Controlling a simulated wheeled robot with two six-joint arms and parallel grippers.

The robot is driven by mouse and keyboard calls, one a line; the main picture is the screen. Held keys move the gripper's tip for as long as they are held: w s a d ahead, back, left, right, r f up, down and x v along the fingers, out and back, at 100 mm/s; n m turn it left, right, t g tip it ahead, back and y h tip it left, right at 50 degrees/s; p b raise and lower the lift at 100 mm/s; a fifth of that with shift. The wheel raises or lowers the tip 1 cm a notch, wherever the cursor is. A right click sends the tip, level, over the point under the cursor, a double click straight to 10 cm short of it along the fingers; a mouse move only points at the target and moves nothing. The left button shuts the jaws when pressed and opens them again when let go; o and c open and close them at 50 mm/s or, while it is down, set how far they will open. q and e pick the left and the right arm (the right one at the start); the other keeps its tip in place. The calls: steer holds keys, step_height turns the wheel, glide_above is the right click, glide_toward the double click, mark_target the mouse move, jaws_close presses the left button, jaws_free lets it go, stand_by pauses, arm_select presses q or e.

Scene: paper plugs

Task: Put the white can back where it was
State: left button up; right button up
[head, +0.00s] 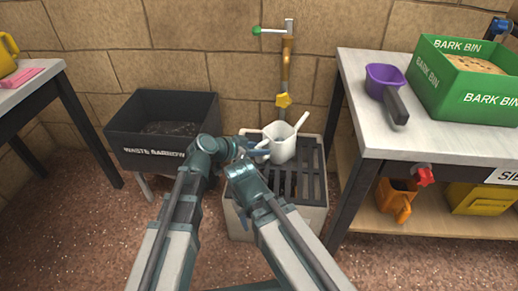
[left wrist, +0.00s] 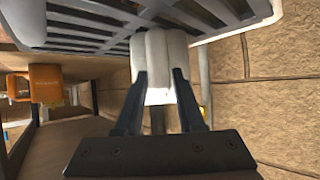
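The white can (head: 283,146) is a small watering can with a slim spout pointing up to the right. It appears upright on the dark slatted grate (head: 310,187) of a pale drain unit. My left gripper (head: 259,151) is at the can's left side, by its handle. In the left wrist view its two dark fingers (left wrist: 160,85) stand a narrow gap apart with white can handle (left wrist: 158,97) filling it, so it looks shut on the can. My right arm ends just below the left one; its fingers do not show clearly.
A tap (head: 287,62) on a pipe with a yellow valve (head: 283,100) rises behind the can. A black waste barrow (head: 165,110) stands left. A workbench (head: 355,85) at right carries a purple scoop (head: 384,79) and a green bark bin (head: 455,85).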

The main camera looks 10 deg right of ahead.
arm_select(q)
steer(key=o, duration=0.3)
steer(key=shift+o, duration=0.2)
steer(key=p+v, duration=0.7)
steer(key=v, duration=0.6)
steer(key=shift+s+a+r, duration=0.15)
steer(key=shift+a, duration=0.2)
